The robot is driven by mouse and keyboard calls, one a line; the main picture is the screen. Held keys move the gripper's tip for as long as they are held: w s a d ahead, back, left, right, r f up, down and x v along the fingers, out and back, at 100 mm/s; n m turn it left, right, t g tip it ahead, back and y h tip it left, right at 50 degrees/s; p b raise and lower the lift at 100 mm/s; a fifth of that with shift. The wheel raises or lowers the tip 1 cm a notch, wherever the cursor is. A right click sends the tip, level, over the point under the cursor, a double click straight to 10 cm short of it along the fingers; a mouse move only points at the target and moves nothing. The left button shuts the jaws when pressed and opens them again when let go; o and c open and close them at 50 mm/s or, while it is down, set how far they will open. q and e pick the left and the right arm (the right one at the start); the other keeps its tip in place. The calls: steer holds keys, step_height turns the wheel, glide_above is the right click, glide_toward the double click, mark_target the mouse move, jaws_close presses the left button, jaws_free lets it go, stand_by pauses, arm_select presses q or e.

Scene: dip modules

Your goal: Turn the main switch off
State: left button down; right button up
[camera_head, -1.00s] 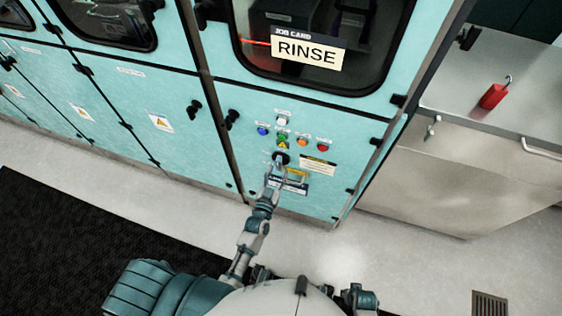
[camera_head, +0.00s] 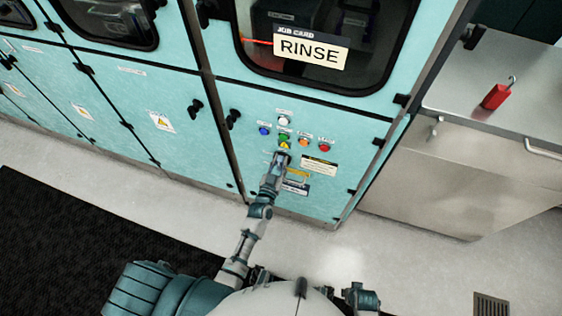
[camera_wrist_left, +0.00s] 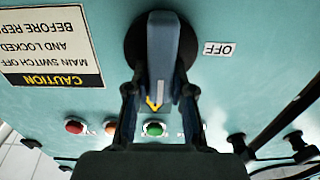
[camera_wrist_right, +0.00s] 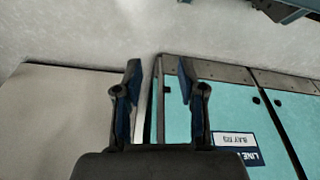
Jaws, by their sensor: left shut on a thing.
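The main switch (camera_head: 284,153) is on the lower cabinet panel, below the coloured buttons, and is mostly covered by my left gripper in the head view. The left wrist view shows its blue-grey handle (camera_wrist_left: 162,45) on a round black base (camera_wrist_left: 136,45). The handle stands lengthwise in that view, its yellow pointer toward the green button, not toward the OFF label (camera_wrist_left: 219,48) at the right. My left gripper (camera_wrist_left: 160,90) is shut on the handle, one finger on each side. It also shows in the head view (camera_head: 277,162). My right gripper (camera_wrist_right: 159,75) is open and empty, away from the panel.
Several buttons (camera_head: 284,136) sit just above the switch. A caution plate (camera_wrist_left: 52,45) is beside it, and a door handle (camera_head: 233,117) is to the left. A red padlock (camera_head: 495,96) lies on the steel bench (camera_head: 455,75) at the right.

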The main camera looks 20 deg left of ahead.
arm_select(q)
steer(key=shift+a, duration=0.2)
steer(key=shift+d+n, duration=0.2)
steer(key=shift+n, duration=0.1)
steer(key=shift+d, duration=0.1)
steer(key=shift+n+p, duration=0.4)
steer(key=shift+n, duration=0.5)
steer(key=a+n, duration=0.1)
steer(key=n, duration=0.1)
steer(key=shift+a+f+n, duration=0.1)
steer(key=shift+n, duration=0.2)
steer(key=shift+a+f+n+b, duration=0.15)
steer(key=shift+f+n+b, duration=0.15)
steer(key=shift+n, duration=1.85)
steer(key=shift+a+f+n+b, duration=0.2)
steer(key=shift+f+n, duration=0.15)
steer(key=shift+n, duration=1.85)
steer(key=shift+a+f+n+b, duration=0.1)
steer(key=shift+f+n+b, duration=0.2)
steer(key=shift+n, duration=1.85)
arm_select(e)
steer(key=shift+a+r, duration=0.25)
steer(key=shift+r, duration=0.55)
arm_select(q)
steer(key=shift+f, duration=0.1)
arm_select(e)
steer(key=shift+w+r, duration=0.1)
